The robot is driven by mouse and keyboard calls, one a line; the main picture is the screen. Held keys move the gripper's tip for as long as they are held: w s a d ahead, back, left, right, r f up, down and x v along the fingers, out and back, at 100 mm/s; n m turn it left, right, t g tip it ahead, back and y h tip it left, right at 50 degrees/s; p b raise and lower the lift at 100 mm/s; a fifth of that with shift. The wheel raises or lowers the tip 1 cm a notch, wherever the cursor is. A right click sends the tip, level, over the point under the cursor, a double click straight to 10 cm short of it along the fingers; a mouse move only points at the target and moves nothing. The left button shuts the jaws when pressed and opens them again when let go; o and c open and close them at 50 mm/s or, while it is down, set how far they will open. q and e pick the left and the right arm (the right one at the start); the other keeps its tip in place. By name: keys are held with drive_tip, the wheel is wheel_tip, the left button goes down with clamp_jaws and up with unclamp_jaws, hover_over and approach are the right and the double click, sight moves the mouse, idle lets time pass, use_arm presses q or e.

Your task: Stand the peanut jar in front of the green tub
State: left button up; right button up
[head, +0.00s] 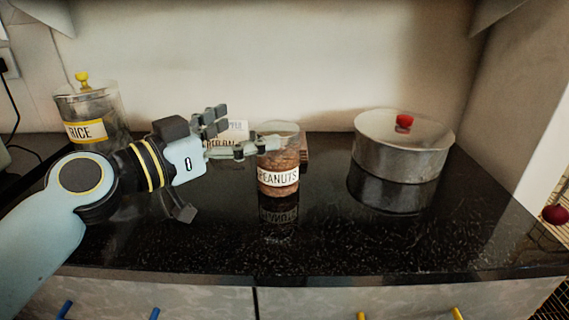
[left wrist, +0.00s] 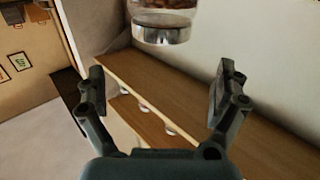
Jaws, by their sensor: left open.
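The peanut jar (head: 278,178) is clear, filled with brown nuts and labelled PEANUTS. It stands upright on the black counter near the middle of the head view. In the left wrist view, part of a clear jar (left wrist: 163,24) shows at the top edge, beyond the fingers. My left gripper (head: 240,132) is open, left of the peanut jar near its upper part. One finger overlaps the jar's left edge; I cannot tell if it touches. The spread fingers (left wrist: 160,88) have nothing between them in the left wrist view. I see no green tub. My right gripper is not in view.
A rice jar (head: 86,110) with a yellow knob stands at the back left. A metal pot (head: 398,158) with a red-knobbed lid stands at the right. A labelled item (head: 238,130) is partly hidden behind my gripper. The counter's front (head: 330,245) is clear.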

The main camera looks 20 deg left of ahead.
sight(278, 159)
use_arm(q)
drive_tip(key=w+d+f, duration=0.1)
drive_tip(key=w, duration=0.1)
drive_tip(key=w+d+f, duration=0.1)
drive_tip(key=w, duration=0.1)
drive_tip(key=w+d+f, duration=0.1)
drive_tip(key=w, duration=0.1)
drive_tip(key=shift+w+d+f+p, duration=0.25)
drive_tip(key=shift+w+d+p, duration=0.05)
drive_tip(key=shift+w, duration=0.1)
drive_tip(key=c, duration=1.7)
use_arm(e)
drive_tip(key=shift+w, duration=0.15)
use_arm(q)
drive_tip(key=shift+c, duration=0.2)
